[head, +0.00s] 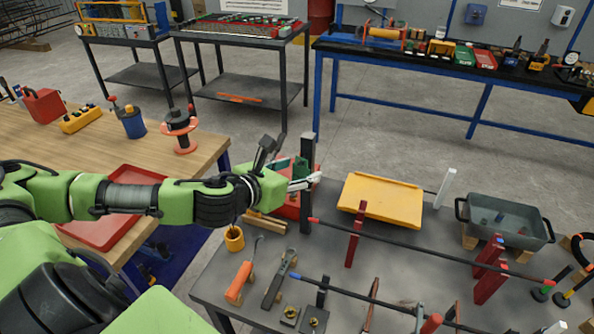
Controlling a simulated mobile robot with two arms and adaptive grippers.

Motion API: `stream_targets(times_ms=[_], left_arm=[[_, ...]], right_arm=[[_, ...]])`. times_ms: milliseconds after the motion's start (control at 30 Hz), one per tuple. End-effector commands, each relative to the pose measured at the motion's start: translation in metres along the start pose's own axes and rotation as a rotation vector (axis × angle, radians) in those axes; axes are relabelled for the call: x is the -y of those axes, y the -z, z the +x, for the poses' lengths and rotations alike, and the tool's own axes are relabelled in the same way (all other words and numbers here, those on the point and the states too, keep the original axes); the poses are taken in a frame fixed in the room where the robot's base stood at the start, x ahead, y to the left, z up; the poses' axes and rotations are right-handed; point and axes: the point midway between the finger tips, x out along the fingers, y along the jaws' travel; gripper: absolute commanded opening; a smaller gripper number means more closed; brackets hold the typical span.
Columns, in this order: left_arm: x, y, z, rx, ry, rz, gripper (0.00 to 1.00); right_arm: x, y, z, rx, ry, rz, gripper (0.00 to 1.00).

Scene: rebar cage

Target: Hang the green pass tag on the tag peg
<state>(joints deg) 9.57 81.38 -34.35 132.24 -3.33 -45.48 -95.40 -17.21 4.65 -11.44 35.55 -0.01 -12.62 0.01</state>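My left gripper (290,160) reaches in from the left over the near end of the dark workbench. Its fingers look spread, one dark and pointing up, one pale and pointing right. A small dark-green piece (301,167) shows between the fingers, against a dark upright post (307,200). It may be the green pass tag, but its shape is partly hidden by the gripper. I cannot tell whether it touches the fingers or hangs on the post. No tag peg can be made out clearly. My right gripper is not in view.
The dark workbench (340,285) holds long bars on red supports, a yellow tray (381,198), a grey tub (505,222), an orange-handled tool (239,283) and a yellow cup (234,238). A wooden table (60,135) with a red tray (112,240) stands at left.

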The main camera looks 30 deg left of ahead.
Motion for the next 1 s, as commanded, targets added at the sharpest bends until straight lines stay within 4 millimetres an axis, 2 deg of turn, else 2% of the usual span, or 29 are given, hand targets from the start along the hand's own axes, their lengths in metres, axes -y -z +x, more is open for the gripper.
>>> stream_targets(times_ms=[267,367,700,833,1000], left_arm=[[0.0,-0.004,-0.002,0.001,0.0,0.0,0.53],[0.0,-0.016,-0.006,0.003,0.0,0.001,0.53],[0.0,-0.071,-0.029,0.003,0.0,0.001,0.53],[-0.001,-0.084,-0.034,0.003,-0.001,0.0,0.53],[0.0,-0.092,-0.038,0.0,0.0,0.0,0.53]], right_arm=[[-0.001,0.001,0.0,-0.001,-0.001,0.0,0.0],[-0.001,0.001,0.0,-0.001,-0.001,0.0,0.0],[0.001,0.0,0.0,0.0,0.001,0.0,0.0],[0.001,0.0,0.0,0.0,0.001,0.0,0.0],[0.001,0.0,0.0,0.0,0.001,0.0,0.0]])
